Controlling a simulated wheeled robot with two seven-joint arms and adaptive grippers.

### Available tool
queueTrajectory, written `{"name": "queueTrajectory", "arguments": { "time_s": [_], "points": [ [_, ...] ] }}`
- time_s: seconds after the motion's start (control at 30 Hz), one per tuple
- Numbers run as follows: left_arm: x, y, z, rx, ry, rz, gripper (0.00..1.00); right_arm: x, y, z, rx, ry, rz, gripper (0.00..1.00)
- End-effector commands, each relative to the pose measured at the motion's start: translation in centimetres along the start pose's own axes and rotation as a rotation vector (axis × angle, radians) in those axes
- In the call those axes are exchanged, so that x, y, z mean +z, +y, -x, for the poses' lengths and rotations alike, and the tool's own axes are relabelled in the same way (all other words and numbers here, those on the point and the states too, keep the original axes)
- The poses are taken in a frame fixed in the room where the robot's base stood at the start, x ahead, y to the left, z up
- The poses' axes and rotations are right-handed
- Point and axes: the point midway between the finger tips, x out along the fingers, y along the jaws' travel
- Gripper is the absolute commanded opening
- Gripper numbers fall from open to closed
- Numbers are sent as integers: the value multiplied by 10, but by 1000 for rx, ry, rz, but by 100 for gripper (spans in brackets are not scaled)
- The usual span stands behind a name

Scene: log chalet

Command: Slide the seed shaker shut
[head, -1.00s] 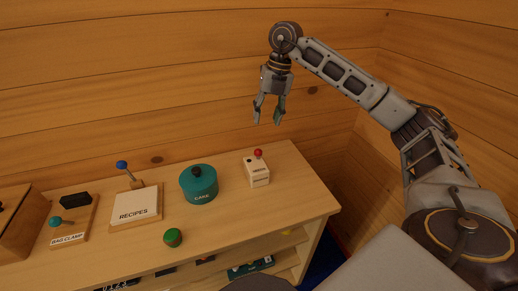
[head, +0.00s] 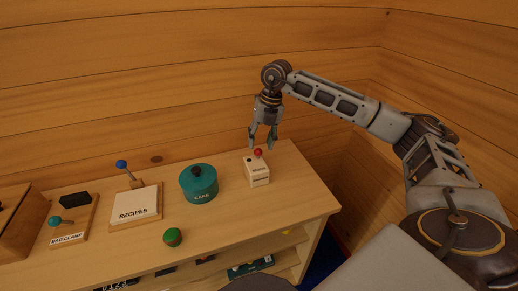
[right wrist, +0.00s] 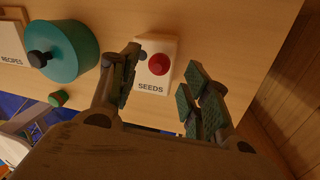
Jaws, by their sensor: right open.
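The seed shaker (head: 257,174) is a small cream box with a red knob on top. It stands upright near the right end of the wooden counter. In the right wrist view the shaker (right wrist: 152,80) reads "SEEDS", and a grey round spot shows beside its red knob. My right gripper (head: 262,147) is open and empty, pointing down just above and behind the red knob. In the right wrist view the open fingers (right wrist: 158,92) lie on either side of the shaker, nearer the camera. I cannot tell whether they touch it. My left gripper is not in view.
A teal cake tin (head: 199,184) stands left of the shaker. The log wall is close behind. Counter in front of the shaker is clear.

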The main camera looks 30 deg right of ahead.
Motion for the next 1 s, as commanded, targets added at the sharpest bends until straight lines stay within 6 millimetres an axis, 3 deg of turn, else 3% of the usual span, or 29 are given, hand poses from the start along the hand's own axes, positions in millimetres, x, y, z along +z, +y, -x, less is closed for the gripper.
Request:
{"name": "queueTrajectory", "arguments": {
  "time_s": [0.3,0.73,1.0],
  "points": [
    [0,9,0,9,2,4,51,0,0,-33,0,0,0,47],
    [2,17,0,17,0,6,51,0,0,-39,1,0,0,47],
    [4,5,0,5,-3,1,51,0,0,-39,1,0,0,14]
  ]
}}
